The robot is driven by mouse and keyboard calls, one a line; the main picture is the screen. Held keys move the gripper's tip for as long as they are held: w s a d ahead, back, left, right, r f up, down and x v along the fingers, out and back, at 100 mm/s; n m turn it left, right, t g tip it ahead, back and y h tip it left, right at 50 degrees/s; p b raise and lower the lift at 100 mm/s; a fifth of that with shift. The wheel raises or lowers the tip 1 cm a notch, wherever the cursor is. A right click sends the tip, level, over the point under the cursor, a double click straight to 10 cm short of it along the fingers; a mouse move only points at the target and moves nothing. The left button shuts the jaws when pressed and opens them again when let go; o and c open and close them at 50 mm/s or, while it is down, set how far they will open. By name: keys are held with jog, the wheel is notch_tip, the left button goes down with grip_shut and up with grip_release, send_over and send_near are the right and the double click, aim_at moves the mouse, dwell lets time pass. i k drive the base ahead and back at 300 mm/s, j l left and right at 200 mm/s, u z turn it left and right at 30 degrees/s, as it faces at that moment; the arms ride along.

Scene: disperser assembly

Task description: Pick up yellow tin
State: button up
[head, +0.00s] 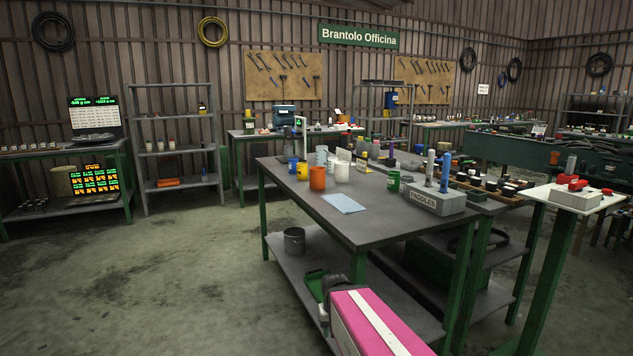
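The small yellow tin (302,170) stands upright near the left edge of the dark work table (350,228), toward its back. A blue tin (292,165) stands just left of and behind it. A larger orange tin (317,179) stands close in front and to its right.
A white tin (342,172), green tins (393,181) and a grey block labelled PADDLES (432,201) share the table. A light blue sheet (343,203) lies near its front. A metal pot (294,240) sits on the lower shelf. The floor (180,270) at left is clear.

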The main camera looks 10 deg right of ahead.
aim_at(302, 167)
jog(key=u, duration=0.55)
jog(key=i+j+u, duration=0.2)
jog(key=i+u, duration=0.55)
jog(key=i, duration=4)
jog(key=i+z, duration=0.15)
jog(key=z, duration=0.35)
jog(key=i+z, duration=0.2)
jog(key=z, duration=0.3)
jog(key=i+j+z, duration=0.15)
jog(key=z, duration=0.35)
